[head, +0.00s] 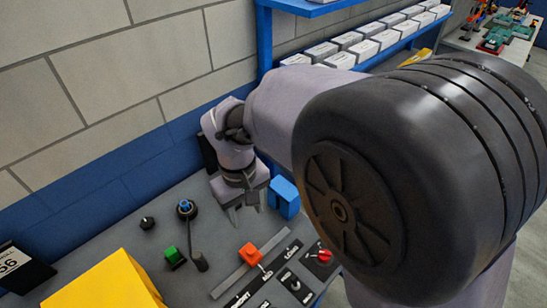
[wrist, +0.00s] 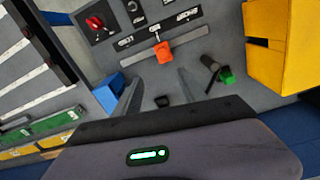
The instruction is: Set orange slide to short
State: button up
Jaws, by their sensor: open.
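The orange slide (head: 250,254) sits near the middle of a grey slotted bar (head: 225,285) on the panel. In the wrist view the orange slide (wrist: 165,53) has a pale pointer towards a row of labels. The label at the right end in the head view (head: 291,249) looks like LONG; the one at the lower left (head: 239,299) is too small to read surely. My gripper (head: 247,213) is open and empty, above the panel and behind the slide, apart from it. In the wrist view its fingers (wrist: 160,94) are spread, pointing towards the slide.
A blue block (head: 284,197) stands right of my gripper. A blue-topped lever (head: 186,208), a green button (head: 173,256), a black knob (head: 148,223) and a yellow box (head: 108,285) lie left. A red switch (head: 322,256) is right of the slide.

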jog(key=b, duration=0.3)
send_near(250, 249)
notch_tip(250, 249, down, 9)
jog(key=b, duration=0.3)
jog(key=shift+w+d+r, duration=0.1)
jog(key=shift+w+d, duration=0.05)
grip_shut()
dwell(0.7)
